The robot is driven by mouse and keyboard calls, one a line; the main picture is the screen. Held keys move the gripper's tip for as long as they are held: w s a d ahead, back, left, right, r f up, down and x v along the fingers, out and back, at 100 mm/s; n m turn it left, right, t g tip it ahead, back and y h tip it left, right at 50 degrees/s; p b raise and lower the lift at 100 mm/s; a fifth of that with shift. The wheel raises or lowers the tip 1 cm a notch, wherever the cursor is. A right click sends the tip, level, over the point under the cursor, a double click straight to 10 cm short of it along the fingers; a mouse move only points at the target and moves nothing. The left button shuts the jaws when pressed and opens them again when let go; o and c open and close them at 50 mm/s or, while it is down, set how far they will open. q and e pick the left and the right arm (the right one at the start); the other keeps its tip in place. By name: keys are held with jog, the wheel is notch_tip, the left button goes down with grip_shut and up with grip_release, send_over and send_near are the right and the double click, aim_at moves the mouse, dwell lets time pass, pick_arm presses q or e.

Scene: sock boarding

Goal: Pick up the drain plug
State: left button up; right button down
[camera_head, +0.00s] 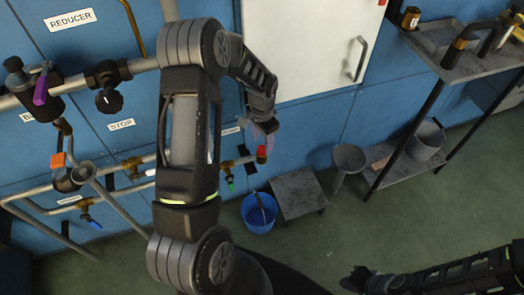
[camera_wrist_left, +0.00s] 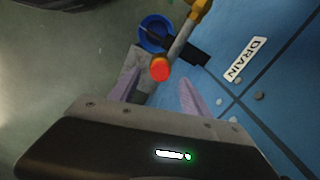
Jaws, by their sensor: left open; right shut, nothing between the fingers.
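The red drain plug (camera_head: 262,154) sits on the end of a short pipe on the blue wall. In the left wrist view the plug (camera_wrist_left: 160,69) shows as a round red cap just beyond my fingertips, beside the DRAIN label (camera_wrist_left: 246,60). My left gripper (camera_head: 263,135) is open and close to the plug; its two purple fingers (camera_wrist_left: 160,84) lie on either side of the line to it, with nothing between them. My right gripper (camera_head: 354,281) is shut and empty at the lower right, far from the plug.
A blue bucket (camera_head: 259,213) stands on the floor below the plug, with a grey step (camera_head: 299,193) beside it. A yellow-brown valve fitting (camera_wrist_left: 201,8) adjoins the plug's pipe. A metal shelf (camera_head: 468,68) stands at the right; green floor is free in front.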

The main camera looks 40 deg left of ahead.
aim_at(262, 148)
pick_arm(q)
notch_tip(262, 148, down, 3)
jog(key=shift+f, duration=0.15)
jog(key=shift+c, duration=0.5)
grip_shut()
dwell(0.4)
